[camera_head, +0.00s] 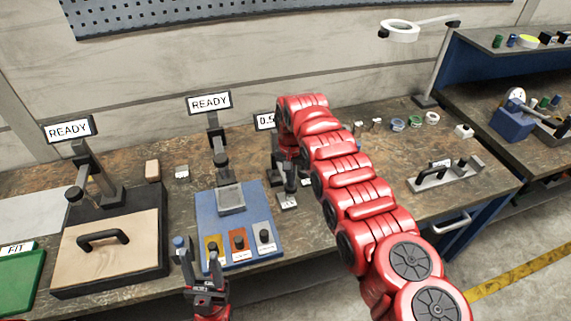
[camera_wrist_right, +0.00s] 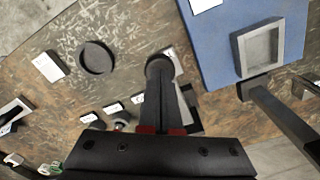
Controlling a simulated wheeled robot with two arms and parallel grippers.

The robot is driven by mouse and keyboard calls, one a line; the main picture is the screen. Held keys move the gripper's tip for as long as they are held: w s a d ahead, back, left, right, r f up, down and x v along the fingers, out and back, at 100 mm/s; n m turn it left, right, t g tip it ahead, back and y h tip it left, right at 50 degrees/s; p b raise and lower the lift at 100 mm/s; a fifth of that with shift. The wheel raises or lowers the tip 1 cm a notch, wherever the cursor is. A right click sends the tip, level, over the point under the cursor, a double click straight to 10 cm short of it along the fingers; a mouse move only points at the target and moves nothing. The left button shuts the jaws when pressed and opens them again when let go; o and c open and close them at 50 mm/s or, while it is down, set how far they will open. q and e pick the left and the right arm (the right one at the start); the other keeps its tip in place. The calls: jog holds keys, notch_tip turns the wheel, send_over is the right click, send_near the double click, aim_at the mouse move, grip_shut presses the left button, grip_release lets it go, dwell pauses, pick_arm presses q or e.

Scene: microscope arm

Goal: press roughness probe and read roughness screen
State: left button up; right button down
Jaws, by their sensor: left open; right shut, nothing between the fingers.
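The roughness screen (camera_head: 265,121) at the back of the bench reads "0.5", with its right part hidden by my right arm. The dark probe station (camera_head: 287,187) stands below it, partly hidden. My right gripper (camera_head: 288,160) is shut and empty over that station. In the right wrist view, the shut gripper (camera_wrist_right: 161,130) is at a dark post with a round end (camera_wrist_right: 159,68); I cannot tell whether they touch. My left gripper (camera_head: 203,265) is open and empty near the front bench edge, left of the blue board's front.
A blue board (camera_head: 207,218) with coloured tags and a second screen (camera_head: 209,103) reading "READY" stands left of the probe. Another "READY" screen (camera_head: 69,129) is above a handled wooden panel (camera_head: 115,260). A lamp (camera_head: 400,31) and small containers stand right of my arm.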

notch_tip(320, 180, up, 2)
jog(key=shift+r+p, duration=0.15)
jog(key=shift+p, duration=0.65)
notch_tip(320, 180, up, 2)
jog(key=shift+p, duration=0.5)
jog(key=shift+r, duration=1.15)
notch_tip(320, 180, up, 17)
jog(key=p, duration=0.8)
jog(key=shift+r+p, duration=0.15)
jog(key=shift+p, duration=0.15)
jog(key=shift+s, duration=0.1)
